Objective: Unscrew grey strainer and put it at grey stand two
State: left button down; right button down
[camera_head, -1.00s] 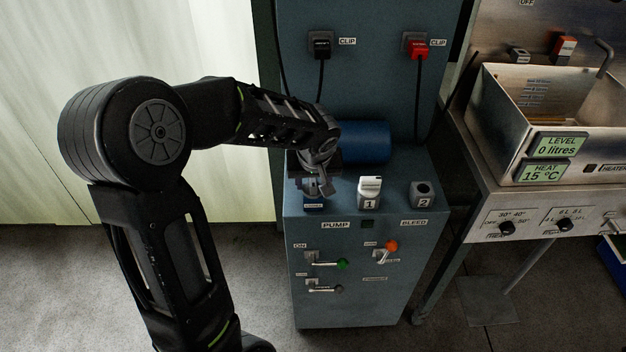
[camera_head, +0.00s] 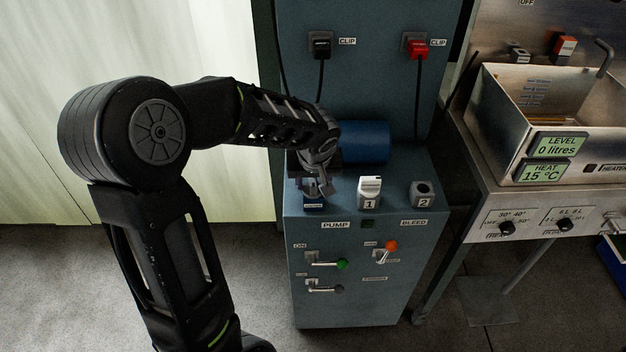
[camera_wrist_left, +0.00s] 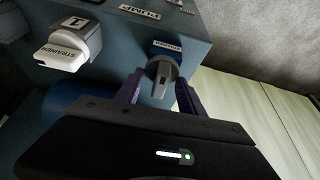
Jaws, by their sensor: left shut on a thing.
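The grey strainer (camera_wrist_left: 162,72) sits at its labelled port on the front left of the blue pump cabinet (camera_head: 350,285). My left gripper (camera_head: 318,187) is over that port. In the left wrist view its two dark fingers (camera_wrist_left: 159,80) are on either side of the strainer's grip, shut on it. In the head view the gripper hides most of the strainer. Stand 2 (camera_head: 423,194) is a grey block with an empty round hole, at the cabinet's right front. My right gripper is not in view.
Stand 1 (camera_head: 369,203), holding a white strainer (camera_head: 370,185), is between the gripper and stand 2. A blue cylinder (camera_head: 365,143) lies behind them. Levers (camera_head: 341,264) project from the cabinet front. A steel sink unit (camera_head: 535,130) stands to the right.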

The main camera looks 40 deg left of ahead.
pick_arm(q)
jog(key=shift+n+y+b, duration=0.4)
jog(key=shift+n+b, duration=0.7)
jog(key=shift+b, duration=0.75)
jog(key=shift+n+g+y+b, duration=0.3)
jog(key=shift+n+g+b, duration=0.4)
jog(key=shift+n+b, duration=0.7)
jog(key=shift+n, duration=0.3)
jog(key=shift+n+b, duration=0.3)
jog(key=shift+f+n+g+b, duration=0.1)
jog(key=shift+n+g+b, duration=0.4)
jog(key=shift+n, duration=0.3)
jog(key=shift+n+g, duration=0.5)
jog(key=shift+n, duration=1.2)
